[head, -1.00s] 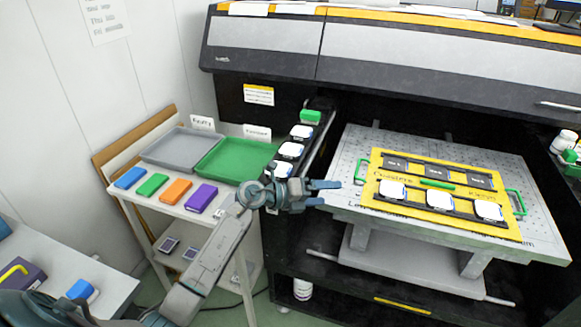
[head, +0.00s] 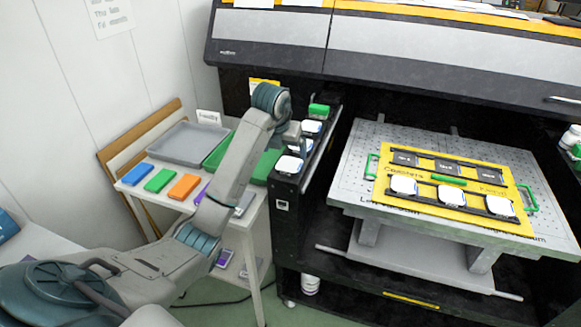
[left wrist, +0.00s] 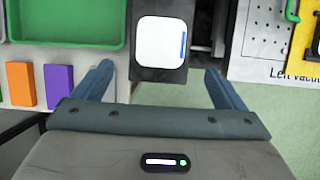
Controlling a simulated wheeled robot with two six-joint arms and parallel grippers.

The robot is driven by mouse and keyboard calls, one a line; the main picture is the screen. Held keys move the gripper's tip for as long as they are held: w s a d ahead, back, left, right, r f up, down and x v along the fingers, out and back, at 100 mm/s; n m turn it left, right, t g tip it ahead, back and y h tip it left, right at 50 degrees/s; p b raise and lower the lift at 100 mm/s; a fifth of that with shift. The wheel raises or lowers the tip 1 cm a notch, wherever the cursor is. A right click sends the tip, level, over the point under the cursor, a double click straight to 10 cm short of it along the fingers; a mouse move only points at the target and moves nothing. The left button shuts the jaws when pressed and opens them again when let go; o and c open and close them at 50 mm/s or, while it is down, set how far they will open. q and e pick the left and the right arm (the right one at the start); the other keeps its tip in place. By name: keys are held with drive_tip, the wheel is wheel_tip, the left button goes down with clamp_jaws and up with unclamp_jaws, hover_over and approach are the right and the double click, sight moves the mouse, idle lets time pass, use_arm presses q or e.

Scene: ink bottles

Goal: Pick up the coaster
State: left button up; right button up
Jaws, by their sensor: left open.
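White rounded-square coasters stand in a row on the narrow black ledge (head: 283,179): a front one (head: 289,164), a middle one partly hidden by my gripper, and a back one (head: 312,128). My left gripper (head: 297,147) hangs over this ledge, its fingers hard to make out in the head view. In the left wrist view my left gripper (left wrist: 162,84) is open and empty. One white coaster (left wrist: 160,42) with a blue mark on its right side lies ahead, between the finger lines, apart from both fingers. My right gripper is not in view.
A yellow jig (head: 452,205) with several white coasters lies on the printer bed (head: 350,180) at right. A grey tray (head: 185,143), a green tray (head: 213,152) and coloured blocks sit on the side table. A green block (head: 319,110) stands at the ledge's back.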

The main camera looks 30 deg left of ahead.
sight(289, 165)
use_arm(q)
drive_tip(key=x, duration=0.2)
drive_tip(key=shift+w+f+p, duration=0.25)
drive_tip(key=shift+f+p, duration=0.05)
drive_tip(key=shift+w+f+p, duration=0.15)
drive_tip(key=shift+f+p, duration=0.1)
drive_tip(key=shift+p, duration=0.05)
drive_tip(key=p+x, duration=0.1)
drive_tip(key=x, duration=0.2)
drive_tip(key=shift+w+a+f, duration=0.1)
drive_tip(key=shift+w+f, duration=0.15)
drive_tip(key=shift+f, duration=0.05)
drive_tip(key=shift+w+f, duration=0.15)
drive_tip(key=shift+f, duration=0.25)
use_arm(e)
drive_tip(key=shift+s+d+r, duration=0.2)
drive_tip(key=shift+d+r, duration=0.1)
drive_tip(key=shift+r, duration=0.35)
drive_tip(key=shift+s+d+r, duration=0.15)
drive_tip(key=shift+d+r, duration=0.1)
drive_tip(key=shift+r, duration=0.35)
use_arm(q)
drive_tip(key=shift+c, duration=0.2)
drive_tip(key=c, duration=1.1)
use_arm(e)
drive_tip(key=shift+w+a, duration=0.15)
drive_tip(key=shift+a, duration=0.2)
